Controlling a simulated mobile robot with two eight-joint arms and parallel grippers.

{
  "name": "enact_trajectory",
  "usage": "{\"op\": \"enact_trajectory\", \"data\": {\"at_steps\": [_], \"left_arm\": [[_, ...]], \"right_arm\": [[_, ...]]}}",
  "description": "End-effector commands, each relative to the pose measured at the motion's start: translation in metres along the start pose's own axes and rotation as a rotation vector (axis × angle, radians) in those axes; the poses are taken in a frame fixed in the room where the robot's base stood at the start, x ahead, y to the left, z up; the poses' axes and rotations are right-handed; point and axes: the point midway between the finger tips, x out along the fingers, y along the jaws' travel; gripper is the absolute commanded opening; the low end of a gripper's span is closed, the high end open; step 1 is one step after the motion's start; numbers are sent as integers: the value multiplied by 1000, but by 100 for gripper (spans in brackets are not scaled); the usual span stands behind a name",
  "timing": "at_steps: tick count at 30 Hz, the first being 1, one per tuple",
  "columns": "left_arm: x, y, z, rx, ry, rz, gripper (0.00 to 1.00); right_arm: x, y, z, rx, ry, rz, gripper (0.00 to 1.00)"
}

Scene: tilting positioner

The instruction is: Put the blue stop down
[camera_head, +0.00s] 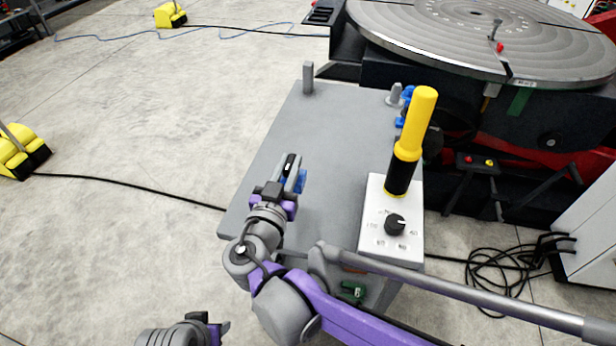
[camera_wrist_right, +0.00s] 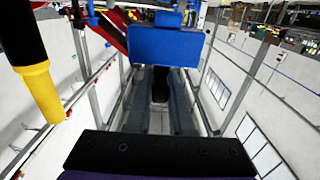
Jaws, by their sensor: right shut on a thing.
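My right gripper (camera_head: 291,172) is over the grey table plate (camera_head: 330,130), near its left edge. It is shut on the blue stop (camera_head: 300,181), which shows in part beside the dark fingers. In the right wrist view the blue stop (camera_wrist_right: 165,48) is a blue block at the ends of the fingers. I cannot tell whether the stop touches the plate or hangs just above it. My left gripper (camera_head: 219,329) shows only in part at the bottom edge, away from the table; its jaws are not clear.
A white control box (camera_head: 376,225) with a dial and a tall yellow-and-black handle (camera_head: 416,125) stand at the plate's right side. A grey post (camera_head: 308,78) and small blue parts (camera_head: 401,122) are at its far side. The large turntable (camera_head: 450,35) is beyond. The plate's middle is clear.

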Motion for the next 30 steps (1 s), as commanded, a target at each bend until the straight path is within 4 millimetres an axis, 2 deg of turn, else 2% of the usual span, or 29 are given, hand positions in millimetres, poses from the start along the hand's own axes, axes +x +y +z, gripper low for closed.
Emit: {"op": "enact_trajectory", "data": {"at_steps": [1,3,10,16,28,29,30], "left_arm": [[4,0,2,0,-2,0,50],[7,0,3,0,-2,0,50],[11,0,5,0,-4,0,50],[20,0,9,0,-8,0,50],[22,0,10,0,-8,0,50],[22,0,9,0,-8,0,50],[21,0,9,0,-8,0,50]], "right_arm": [[0,0,11,-1,1,0,0],[0,0,20,-1,1,0,0],[0,0,36,-1,1,0,0],[0,0,63,-1,1,-1,0],[0,0,68,-1,1,-1,0],[0,0,68,0,0,-1,25],[0,0,67,0,0,-1,32]]}}
